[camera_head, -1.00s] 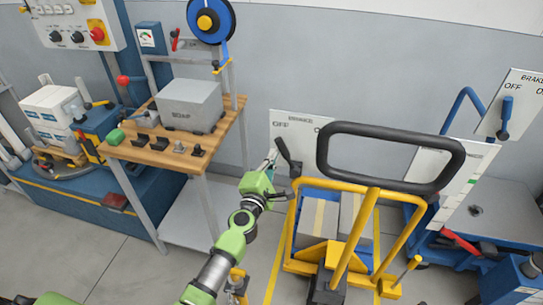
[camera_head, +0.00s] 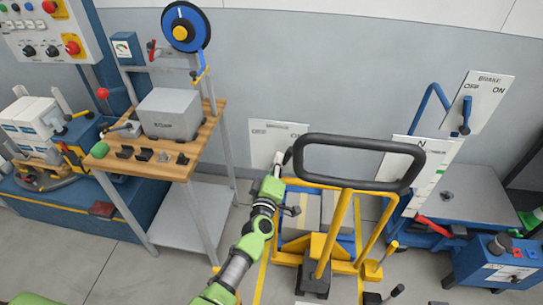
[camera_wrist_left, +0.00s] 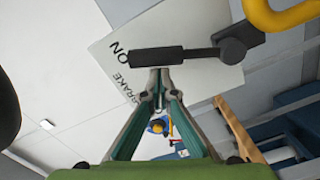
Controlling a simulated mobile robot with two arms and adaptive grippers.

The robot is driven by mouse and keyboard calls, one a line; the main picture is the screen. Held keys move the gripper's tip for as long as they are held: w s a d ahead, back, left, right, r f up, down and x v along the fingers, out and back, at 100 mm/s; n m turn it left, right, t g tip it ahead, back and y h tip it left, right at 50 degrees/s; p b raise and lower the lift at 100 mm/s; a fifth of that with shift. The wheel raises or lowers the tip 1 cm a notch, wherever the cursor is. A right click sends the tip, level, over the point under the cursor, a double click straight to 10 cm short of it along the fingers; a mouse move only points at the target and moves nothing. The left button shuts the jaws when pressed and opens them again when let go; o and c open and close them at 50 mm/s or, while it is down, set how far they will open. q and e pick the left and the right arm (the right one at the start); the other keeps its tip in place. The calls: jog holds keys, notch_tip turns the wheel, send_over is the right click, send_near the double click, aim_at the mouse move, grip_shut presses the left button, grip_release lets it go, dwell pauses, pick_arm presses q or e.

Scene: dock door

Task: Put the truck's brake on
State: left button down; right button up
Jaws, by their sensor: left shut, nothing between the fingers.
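The yellow truck (camera_head: 343,230) stands on the floor with its black loop handle (camera_head: 358,143) up. A white BRAKE plate (camera_head: 262,142) stands behind the handle's left side. The black brake lever (camera_head: 288,156) is small and partly hidden in the head view. In the wrist view the lever (camera_wrist_left: 157,56) crosses the plate, its free end beside the word ON. My left gripper (camera_head: 277,166) is at the lever; its fingers (camera_wrist_left: 158,78) are shut and empty, tips just under the lever's grip. I cannot tell whether they touch it. My right gripper is out of view.
A wooden-topped bench (camera_head: 158,160) with a grey box (camera_head: 168,113) stands to the left. At the right are a blue lift table (camera_head: 470,190), another OFF/ON plate (camera_head: 487,100) and a blue control box (camera_head: 495,265). Boxes (camera_head: 300,222) lie on the truck.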

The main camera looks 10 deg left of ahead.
pick_arm(q)
jog(key=shift+d+f+m+p, duration=0.15)
jog(key=shift+d+m+p, duration=0.15)
jog(key=shift+d+m, duration=0.55)
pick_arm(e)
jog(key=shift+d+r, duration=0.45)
pick_arm(q)
jog(key=shift+f, duration=0.1)
